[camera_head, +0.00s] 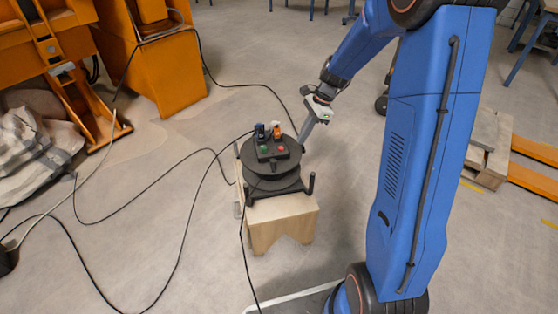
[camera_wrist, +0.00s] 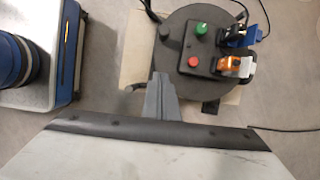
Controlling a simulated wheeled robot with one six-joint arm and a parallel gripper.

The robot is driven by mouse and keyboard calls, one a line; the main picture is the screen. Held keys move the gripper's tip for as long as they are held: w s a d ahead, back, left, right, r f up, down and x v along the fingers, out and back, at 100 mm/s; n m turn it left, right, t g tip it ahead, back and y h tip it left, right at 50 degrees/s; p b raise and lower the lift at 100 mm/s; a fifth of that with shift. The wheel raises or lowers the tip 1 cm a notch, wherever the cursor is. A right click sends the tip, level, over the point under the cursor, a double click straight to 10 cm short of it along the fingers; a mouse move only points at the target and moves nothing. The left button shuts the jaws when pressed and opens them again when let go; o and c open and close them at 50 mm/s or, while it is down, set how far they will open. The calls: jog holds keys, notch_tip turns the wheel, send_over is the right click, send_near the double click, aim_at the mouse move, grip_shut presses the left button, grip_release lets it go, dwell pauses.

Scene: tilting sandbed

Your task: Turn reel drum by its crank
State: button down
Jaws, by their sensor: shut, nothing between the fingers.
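The black reel drum (camera_head: 262,186) sits on a pale wooden stand (camera_head: 290,212). A control box with a red button (camera_wrist: 193,62), a green button (camera_wrist: 201,29) and an orange socket or switch (camera_wrist: 238,66) is on its round top. A small dark knob (camera_wrist: 163,32) stands near the left rim of the disc in the wrist view; it may be the crank handle. My gripper (camera_head: 304,138) points down beside the drum's right edge in the head view. Its grey fingers (camera_wrist: 161,78) are shut and empty, close to the disc's rim; I cannot tell whether they touch it.
Black cables (camera_head: 190,225) run over the floor left of the drum. Orange machinery (camera_head: 150,60) stands at the back left, with a grey sack (camera_head: 35,160) below it. A pallet (camera_head: 490,145) with orange forks lies at the right. Floor in front of the stand is mostly clear.

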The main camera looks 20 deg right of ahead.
send_near(282, 169)
notch_tip(282, 169, down, 3)
jog(key=shift+d, duration=0.2)
jog(key=shift+a+r, duration=0.1)
jog(key=shift+a, duration=1.85)
